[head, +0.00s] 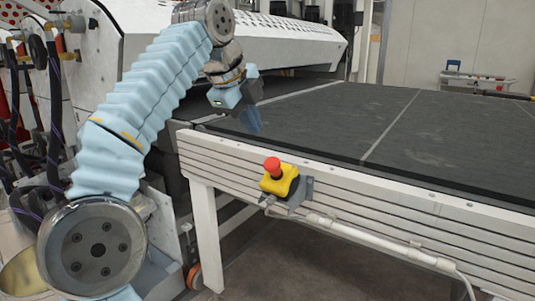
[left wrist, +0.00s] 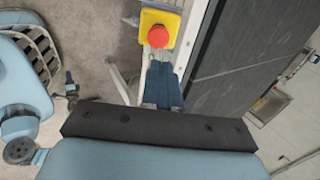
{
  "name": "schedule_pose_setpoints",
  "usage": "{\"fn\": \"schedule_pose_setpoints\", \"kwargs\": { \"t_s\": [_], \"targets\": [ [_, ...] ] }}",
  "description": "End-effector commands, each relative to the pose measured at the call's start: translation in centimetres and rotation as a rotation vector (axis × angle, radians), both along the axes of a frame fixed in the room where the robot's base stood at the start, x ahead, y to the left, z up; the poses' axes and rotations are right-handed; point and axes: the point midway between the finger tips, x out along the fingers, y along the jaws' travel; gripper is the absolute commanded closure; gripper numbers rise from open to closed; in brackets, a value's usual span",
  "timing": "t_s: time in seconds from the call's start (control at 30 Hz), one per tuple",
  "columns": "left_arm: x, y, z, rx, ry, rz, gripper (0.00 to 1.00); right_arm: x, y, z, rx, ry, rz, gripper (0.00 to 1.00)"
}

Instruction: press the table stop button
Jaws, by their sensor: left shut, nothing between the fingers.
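The table stop button is a red mushroom head (head: 273,167) on a yellow box (head: 280,182), fixed to the table's pale side rail. In the left wrist view the red button (left wrist: 158,36) and yellow box (left wrist: 150,18) show just beyond the fingertips. My left gripper (head: 254,127) is shut and empty, its blue fingers pointing down near the table's corner. It is above the button in the head view, with a visible gap. The closed fingers (left wrist: 162,82) also show in the left wrist view. My right gripper is not in view.
The dark table top (head: 400,125) stretches away to the right. A white conduit (head: 370,240) runs along the rail below the button. The roller coater (head: 240,38) stands behind my left arm. The floor before the table leg (head: 207,235) looks clear.

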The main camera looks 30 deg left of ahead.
Motion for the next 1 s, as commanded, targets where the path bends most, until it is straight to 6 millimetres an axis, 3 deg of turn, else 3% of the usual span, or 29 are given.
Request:
{"fn": "schedule_pose_setpoints", "kwargs": {
  "t_s": [0.2,0.4,0.6,1.0],
  "targets": [
    [2.5,-0.2,-4.5,-0.001,0.004,0.000,1.00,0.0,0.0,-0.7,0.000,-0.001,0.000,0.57],
    [4.4,-0.3,-7.4,-0.002,0.002,0.001,1.00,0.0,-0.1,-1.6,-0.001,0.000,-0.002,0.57],
    [5.4,-0.4,-8.7,-0.002,0.001,0.001,1.00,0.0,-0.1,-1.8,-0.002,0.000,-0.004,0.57],
    [5.5,-0.5,-9.0,-0.001,0.001,0.000,1.00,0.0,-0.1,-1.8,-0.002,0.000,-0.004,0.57]
  ]
}}
